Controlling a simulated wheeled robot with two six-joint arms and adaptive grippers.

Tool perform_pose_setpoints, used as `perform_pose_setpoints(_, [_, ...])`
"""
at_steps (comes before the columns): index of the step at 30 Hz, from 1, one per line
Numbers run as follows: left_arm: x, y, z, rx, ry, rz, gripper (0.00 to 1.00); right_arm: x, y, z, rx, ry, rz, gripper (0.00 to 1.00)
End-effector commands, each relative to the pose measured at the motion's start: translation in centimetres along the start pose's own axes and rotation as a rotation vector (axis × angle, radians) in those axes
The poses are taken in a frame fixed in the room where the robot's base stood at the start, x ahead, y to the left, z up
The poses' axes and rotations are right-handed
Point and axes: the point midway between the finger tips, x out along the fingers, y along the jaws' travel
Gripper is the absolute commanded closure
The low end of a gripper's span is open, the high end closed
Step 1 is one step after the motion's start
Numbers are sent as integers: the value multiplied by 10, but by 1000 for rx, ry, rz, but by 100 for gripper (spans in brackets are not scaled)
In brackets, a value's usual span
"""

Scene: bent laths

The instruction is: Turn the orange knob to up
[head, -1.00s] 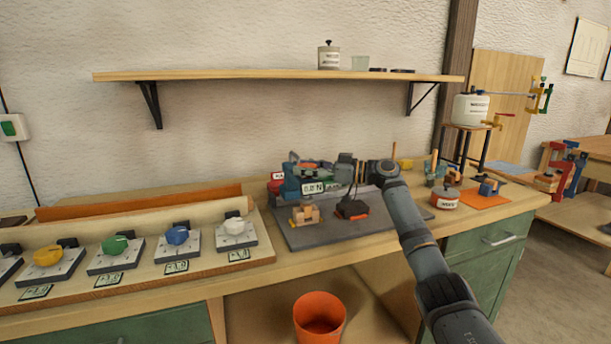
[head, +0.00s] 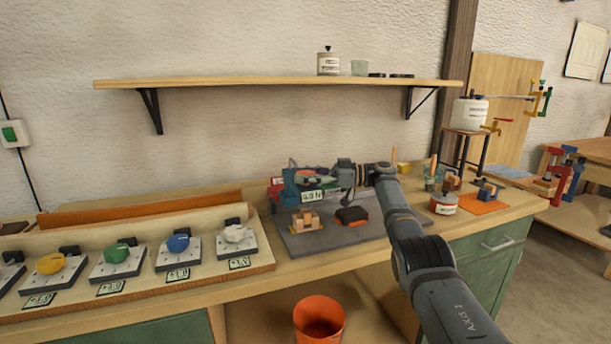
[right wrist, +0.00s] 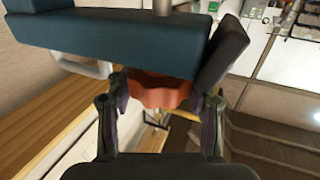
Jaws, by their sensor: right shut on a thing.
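The orange knob (right wrist: 160,90) shows in the right wrist view as a lobed orange-red piece under a dark blue body (right wrist: 120,42). My right gripper (right wrist: 162,97) has a finger on each side of the knob and is shut on it. In the head view my right gripper (head: 342,173) is at the right end of a blue bench device (head: 298,186) with a small reading plate. The knob is hidden there behind the gripper, and I cannot tell which way it points. My left gripper is not in view.
A grey mat (head: 345,235) holds a small wooden block piece (head: 306,219) and a dark box with orange (head: 352,215). A panel with yellow (head: 51,263), green, blue and white knobs stands at left. A shelf (head: 270,83) runs above. An orange bucket (head: 319,318) stands below.

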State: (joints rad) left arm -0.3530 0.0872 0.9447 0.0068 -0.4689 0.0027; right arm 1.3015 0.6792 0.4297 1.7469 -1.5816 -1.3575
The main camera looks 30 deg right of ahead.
Motion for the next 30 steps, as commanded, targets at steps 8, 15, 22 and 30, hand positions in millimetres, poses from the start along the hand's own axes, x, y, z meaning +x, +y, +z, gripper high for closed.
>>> perform_pose_setpoints(8, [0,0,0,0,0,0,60,-1,0,1,3,-3,1,33])
perform_pose_setpoints(15, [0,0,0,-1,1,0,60,-1,0,1,2,-2,1,24])
perform_pose_setpoints(22, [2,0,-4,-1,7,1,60,-2,2,3,2,-5,14,24])
perform_pose_setpoints(30, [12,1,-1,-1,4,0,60,-4,5,7,-2,-14,114,24])
